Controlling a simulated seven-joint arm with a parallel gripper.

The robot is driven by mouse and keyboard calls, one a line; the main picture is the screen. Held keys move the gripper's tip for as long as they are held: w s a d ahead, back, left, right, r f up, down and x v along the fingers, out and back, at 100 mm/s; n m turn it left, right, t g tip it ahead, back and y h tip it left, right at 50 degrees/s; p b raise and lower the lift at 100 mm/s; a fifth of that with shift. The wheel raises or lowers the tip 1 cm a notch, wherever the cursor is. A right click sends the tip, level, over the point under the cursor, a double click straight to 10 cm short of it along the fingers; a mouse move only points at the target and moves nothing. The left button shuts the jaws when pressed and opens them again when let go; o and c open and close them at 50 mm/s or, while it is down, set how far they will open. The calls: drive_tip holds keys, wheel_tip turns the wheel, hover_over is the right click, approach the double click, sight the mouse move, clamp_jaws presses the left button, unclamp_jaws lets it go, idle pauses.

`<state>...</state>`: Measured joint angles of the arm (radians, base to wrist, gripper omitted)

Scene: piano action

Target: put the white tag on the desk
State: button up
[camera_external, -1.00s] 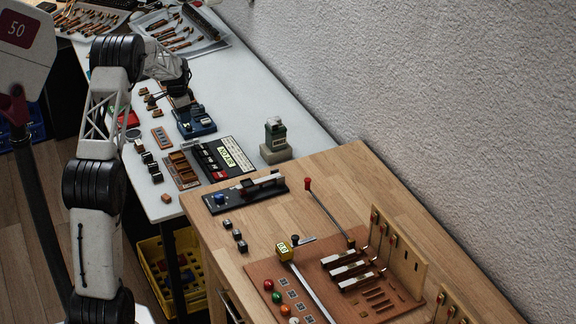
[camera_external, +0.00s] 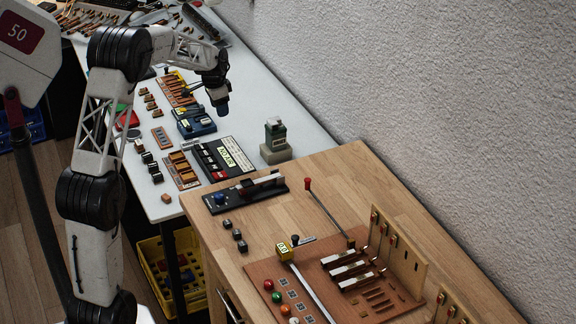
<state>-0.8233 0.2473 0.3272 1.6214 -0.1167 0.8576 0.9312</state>
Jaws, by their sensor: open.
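I cannot single out a separate white tag with certainty. A small pale label (camera_external: 188,142) lies at the back edge of a black panel (camera_external: 212,165), too small to read. The white desk (camera_external: 300,115) runs along the wall. My gripper (camera_external: 220,103) is open and points down above the desk, right of the blue device (camera_external: 196,122). Its fingers are dark and small here, and nothing can be clearly made out between them.
A grey-green block on a stand (camera_external: 275,142) stands near the wall. A wooden bench (camera_external: 345,185) with levers and a brown board (camera_external: 280,262) adjoins the desk in front. Small dark keys (camera_external: 150,165) lie at the desk's left.

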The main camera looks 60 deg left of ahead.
drive_tip(key=s+d+r, duration=0.1)
drive_tip(key=d+r, duration=0.4)
drive_tip(key=d, duration=0.7)
drive_tip(key=s+d+r, duration=0.2)
drive_tip(key=d+r, duration=0.3)
drive_tip(key=d, duration=0.8)
drive_tip(key=s+d+r, duration=0.1)
drive_tip(key=d+r, duration=0.4)
drive_tip(key=d, duration=0.7)
drive_tip(key=s+d+r, duration=0.1)
drive_tip(key=s+d, duration=1)
drive_tip(key=d, duration=0.4)
drive_tip(key=s+d+f, duration=0.1)
drive_tip(key=s+d, duration=0.4)
drive_tip(key=s, duration=0.2)
drive_tip(key=s+d+f+t, duration=0.1)
drive_tip(key=s+d, duration=0.4)
drive_tip(key=s, duration=0.3)
drive_tip(key=shift+d+f, duration=0.15)
drive_tip(key=shift+f, duration=0.25)
